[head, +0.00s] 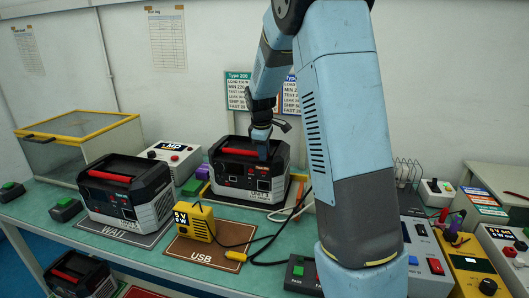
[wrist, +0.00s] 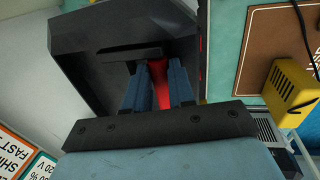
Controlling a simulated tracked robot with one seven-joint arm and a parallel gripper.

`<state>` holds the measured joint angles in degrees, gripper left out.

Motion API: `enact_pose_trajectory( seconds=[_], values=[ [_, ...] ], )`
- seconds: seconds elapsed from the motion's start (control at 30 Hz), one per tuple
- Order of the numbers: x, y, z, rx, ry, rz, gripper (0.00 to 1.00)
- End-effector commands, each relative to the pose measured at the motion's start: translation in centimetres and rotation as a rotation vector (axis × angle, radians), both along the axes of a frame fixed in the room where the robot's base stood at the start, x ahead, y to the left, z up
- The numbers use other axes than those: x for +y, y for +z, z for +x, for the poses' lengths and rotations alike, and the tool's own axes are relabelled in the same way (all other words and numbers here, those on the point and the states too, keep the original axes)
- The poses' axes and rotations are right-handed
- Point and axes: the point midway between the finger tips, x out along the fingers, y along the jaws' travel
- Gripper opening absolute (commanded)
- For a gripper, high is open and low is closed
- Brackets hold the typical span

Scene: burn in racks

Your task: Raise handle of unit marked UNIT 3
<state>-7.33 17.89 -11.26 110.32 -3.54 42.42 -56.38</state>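Three black-and-grey units with red handles are in the head view. One unit (head: 245,180) stands at the back middle of the bench. Its front label starts with UNIT, but I cannot read the number surely. Its red handle (head: 238,152) lies low along the top. My gripper (head: 264,150) is over the right end of that handle, pointing down. In the wrist view, my two blue fingers (wrist: 160,80) stand apart with the red handle (wrist: 160,90) between them. A dark gap shows beside the handle. Whether either finger touches it is hard to tell.
A second unit (head: 127,195) stands on the WAIT mat (head: 95,232) at left, a third (head: 75,277) on a lower shelf. A yellow device (head: 195,222) with a cable is on the USB mat (head: 205,258). A clear yellow-edged box (head: 80,150) stands behind left. Control boxes fill the right.

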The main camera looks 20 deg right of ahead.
Motion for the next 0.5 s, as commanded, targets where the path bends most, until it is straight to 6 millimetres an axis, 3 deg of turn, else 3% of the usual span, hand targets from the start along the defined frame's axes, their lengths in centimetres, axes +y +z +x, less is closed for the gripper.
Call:
enact_pose_trajectory(
  seconds=[0.17,0.5],
  values=[
    [0.05,-0.06,-0.07,0.002,0.001,0.0,0.05],
    [-0.04,0.9,0.05,0.001,0.0,0.001,0.05]
  ],
)
